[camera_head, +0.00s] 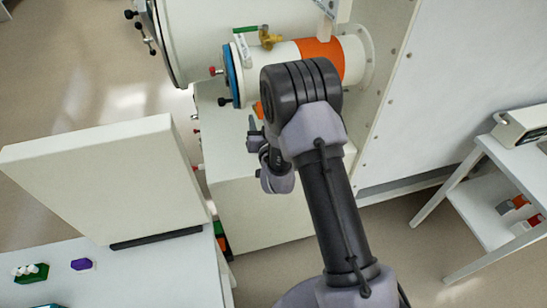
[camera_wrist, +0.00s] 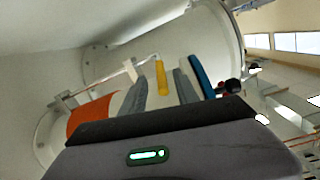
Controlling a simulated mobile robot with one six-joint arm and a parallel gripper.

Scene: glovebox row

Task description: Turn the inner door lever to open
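A white bar with a yellow grip (camera_wrist: 161,78) shows in the wrist view; it looks like the lever, though I cannot tell for sure that it is the inner door's. My gripper (camera_wrist: 160,73) is open, one grey finger on each side of the yellow grip, with gaps beside it. I cannot tell how deep the grip lies between the fingers.
A red knob (camera_head: 215,71) projects by the blue ring. A white cabinet (camera_head: 255,205) stands below. A pale panel (camera_head: 100,180) is at left, a side table (camera_head: 480,205) at right.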

